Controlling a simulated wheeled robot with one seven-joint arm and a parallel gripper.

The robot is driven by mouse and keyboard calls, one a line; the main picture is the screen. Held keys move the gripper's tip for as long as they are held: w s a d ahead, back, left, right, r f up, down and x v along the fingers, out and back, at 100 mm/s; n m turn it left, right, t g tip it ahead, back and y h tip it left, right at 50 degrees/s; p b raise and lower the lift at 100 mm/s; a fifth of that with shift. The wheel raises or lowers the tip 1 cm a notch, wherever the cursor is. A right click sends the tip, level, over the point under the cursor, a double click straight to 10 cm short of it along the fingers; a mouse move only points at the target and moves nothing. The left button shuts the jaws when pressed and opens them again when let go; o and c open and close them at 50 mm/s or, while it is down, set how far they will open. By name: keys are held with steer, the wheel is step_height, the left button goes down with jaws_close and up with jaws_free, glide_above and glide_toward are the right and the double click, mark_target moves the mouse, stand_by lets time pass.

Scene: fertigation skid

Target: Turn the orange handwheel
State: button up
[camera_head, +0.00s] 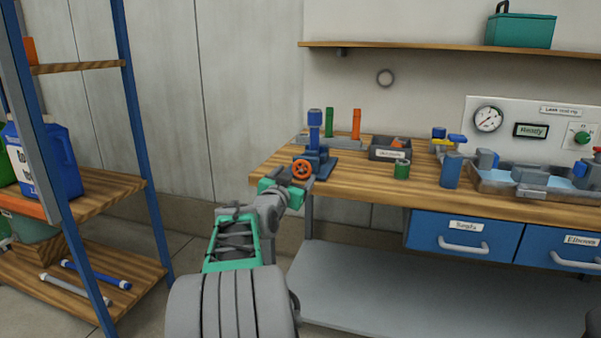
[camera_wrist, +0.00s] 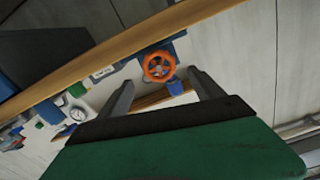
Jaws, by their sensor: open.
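The orange handwheel (camera_head: 302,169) faces out from a dark blue fixture (camera_head: 321,160) near the left end of the workbench. In the wrist view the handwheel (camera_wrist: 158,66) shows as a spoked ring ahead of my gripper. My gripper (camera_head: 291,184) is just in front of the handwheel in the head view. In the wrist view its two fingers (camera_wrist: 160,88) are spread apart, with the wheel showing beyond and between them. The gripper is open and holds nothing. The fingers look apart from the wheel; the exact gap is hard to tell.
The wooden workbench top (camera_head: 375,180) has its front edge close to my gripper. A green cylinder (camera_head: 402,169), a blue cylinder (camera_head: 450,170) and a dark bin (camera_head: 389,153) stand to the right. A blue-framed shelf (camera_head: 110,190) stands at the left.

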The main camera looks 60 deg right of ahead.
mark_target(302, 168)
steer(key=d, duration=0.5)
steer(key=shift+w+d, duration=0.2)
steer(key=shift+w, duration=0.2)
